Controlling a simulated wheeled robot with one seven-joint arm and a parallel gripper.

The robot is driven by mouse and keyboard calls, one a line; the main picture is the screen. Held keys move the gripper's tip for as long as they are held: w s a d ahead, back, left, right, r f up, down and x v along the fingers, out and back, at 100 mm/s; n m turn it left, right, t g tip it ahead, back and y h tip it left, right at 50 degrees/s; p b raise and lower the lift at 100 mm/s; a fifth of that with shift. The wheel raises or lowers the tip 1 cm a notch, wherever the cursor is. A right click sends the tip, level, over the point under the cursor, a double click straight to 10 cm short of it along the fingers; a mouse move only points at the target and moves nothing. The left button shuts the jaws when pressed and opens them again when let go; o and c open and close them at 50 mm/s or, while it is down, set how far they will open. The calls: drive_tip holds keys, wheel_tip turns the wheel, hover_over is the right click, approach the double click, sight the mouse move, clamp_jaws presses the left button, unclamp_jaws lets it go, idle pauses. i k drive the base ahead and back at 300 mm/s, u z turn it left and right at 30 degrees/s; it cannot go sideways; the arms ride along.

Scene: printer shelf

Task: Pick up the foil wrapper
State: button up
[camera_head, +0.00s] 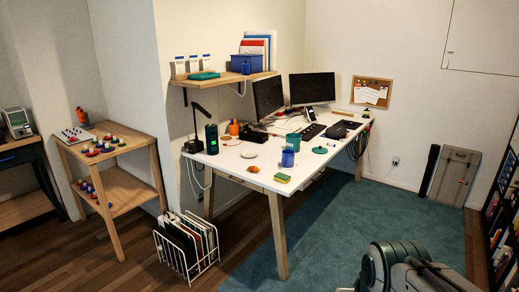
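I cannot make out a foil wrapper for sure; the small things on the white desk (228,161) are too tiny to tell apart fully. Near the desk's front left lie a small brown round thing (253,169) and a pale round thing (249,154). A yellow-green block like a sponge (282,178) lies at the front edge. A blue cup (288,158) stands behind it, and a flat teal round thing (320,150) lies to the right. Part of my arm shows at the bottom right, apart from the desk. My gripper's fingers are not visible.
Two monitors (312,88) stand at the desk's back. A wall shelf (222,79) hangs above its left end. A wire rack with folders (187,246) stands on the floor at front left, beside a wooden shelf unit (127,187). The teal carpet (335,225) before the desk is clear.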

sight(253, 169)
drive_tip(key=u, duration=0.25)
drive_tip(key=i, duration=0.7)
drive_tip(key=z, duration=0.7)
drive_tip(key=i, duration=1.45)
drive_tip(key=u, duration=0.8)
drive_tip(key=i, duration=1.05)
drive_tip(key=u, duration=0.8)
